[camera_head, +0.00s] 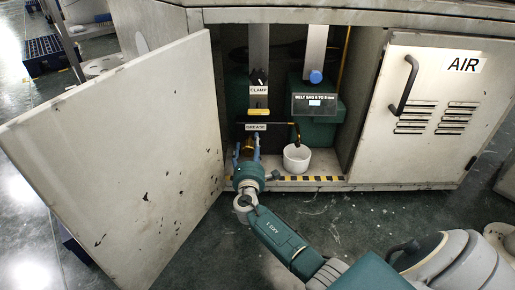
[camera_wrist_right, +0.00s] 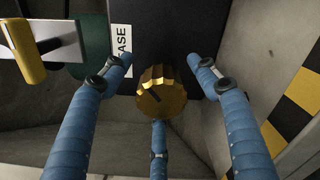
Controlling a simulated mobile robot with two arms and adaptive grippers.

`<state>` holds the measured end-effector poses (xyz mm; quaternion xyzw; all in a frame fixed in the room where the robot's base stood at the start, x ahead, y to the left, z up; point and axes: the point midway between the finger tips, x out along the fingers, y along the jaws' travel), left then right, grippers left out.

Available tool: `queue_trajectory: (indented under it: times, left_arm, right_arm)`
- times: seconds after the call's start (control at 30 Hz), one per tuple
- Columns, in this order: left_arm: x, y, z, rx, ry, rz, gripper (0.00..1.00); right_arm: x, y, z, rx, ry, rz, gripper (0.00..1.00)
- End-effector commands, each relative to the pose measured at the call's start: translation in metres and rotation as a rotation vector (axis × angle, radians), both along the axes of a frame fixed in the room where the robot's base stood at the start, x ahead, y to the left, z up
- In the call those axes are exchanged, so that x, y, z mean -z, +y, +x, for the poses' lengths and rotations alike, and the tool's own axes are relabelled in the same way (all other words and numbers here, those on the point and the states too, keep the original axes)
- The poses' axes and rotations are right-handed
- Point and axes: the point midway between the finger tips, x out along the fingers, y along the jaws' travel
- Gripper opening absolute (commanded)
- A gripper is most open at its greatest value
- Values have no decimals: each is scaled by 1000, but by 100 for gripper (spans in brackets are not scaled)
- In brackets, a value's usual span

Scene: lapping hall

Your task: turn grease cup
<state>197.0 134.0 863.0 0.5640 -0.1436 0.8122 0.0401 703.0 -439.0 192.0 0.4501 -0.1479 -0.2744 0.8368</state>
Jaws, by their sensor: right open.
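The grease cup (camera_wrist_right: 165,92) is a gold, ridged round knob with a short dark mark on its face, at the middle of the wrist view beside a partly hidden label ending in "ASE" (camera_wrist_right: 121,50). In the head view the GREASE label (camera_head: 256,127) sits inside the open cabinet, just above my right gripper (camera_head: 246,152). My right gripper's blue fingers (camera_wrist_right: 158,66) are spread open around the cup, one on each side and one below. Gaps show between the side fingers and the cup; I cannot tell whether the lower finger touches. My left gripper is not in view.
The open cabinet door (camera_head: 120,150) stands left of my right arm. A white pot (camera_head: 297,158) stands right of the gripper under a thin spout. A yellow handle (camera_head: 257,111) is above the label. The AIR door (camera_head: 428,110) is shut. A striped sill (camera_head: 312,178) edges the opening.

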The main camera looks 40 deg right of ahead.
Motion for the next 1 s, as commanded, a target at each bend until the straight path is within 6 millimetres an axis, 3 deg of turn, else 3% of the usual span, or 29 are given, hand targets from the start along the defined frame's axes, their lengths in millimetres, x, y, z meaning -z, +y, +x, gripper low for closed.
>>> queue_trajectory:
  times: [0.3, 0.43, 0.97, 1.0]
  left_arm:
    - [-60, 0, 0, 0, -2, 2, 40]
    - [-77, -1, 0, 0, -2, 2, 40]
    - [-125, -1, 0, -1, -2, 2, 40]
    - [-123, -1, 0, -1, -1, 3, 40]
  right_arm:
    - [-11, 3, 2, -2, 311, -413, 60]
    - [-9, 5, 2, -2, 446, -595, 60]
    - [-6, 69, -87, -4, 434, -586, 60]
    - [1, 64, -89, -4, 445, -546, 60]
